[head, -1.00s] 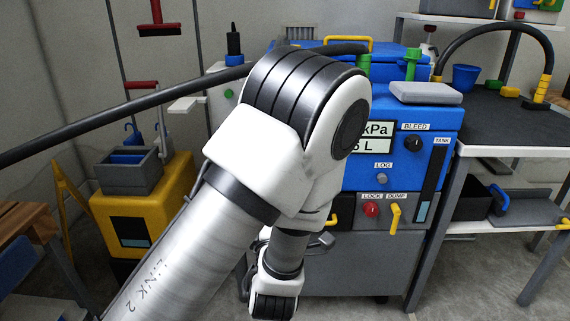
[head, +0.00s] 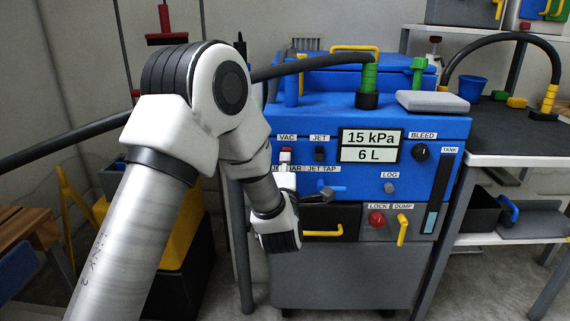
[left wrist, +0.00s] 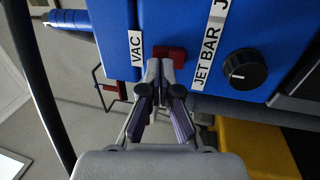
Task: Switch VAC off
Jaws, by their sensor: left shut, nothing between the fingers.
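The VAC switch is a small red switch under the VAC label (head: 286,137), at the left of the blue machine's front panel. In the left wrist view the red switch (left wrist: 176,55) sits beside the VAC label (left wrist: 136,52), partly hidden by my fingertips. My left gripper (left wrist: 159,68) is shut and empty, its tips over the switch; I cannot tell whether they touch it. In the head view my left wrist is just below the switch, and the fingers are hard to make out. My right gripper is not in view.
The panel display (head: 370,146) reads 15 kPa and 6 L. The JET BAR knob (left wrist: 245,70) is near my fingers. A jet tap handle (head: 326,192) and a yellow drawer handle (head: 323,232) stick out nearby.

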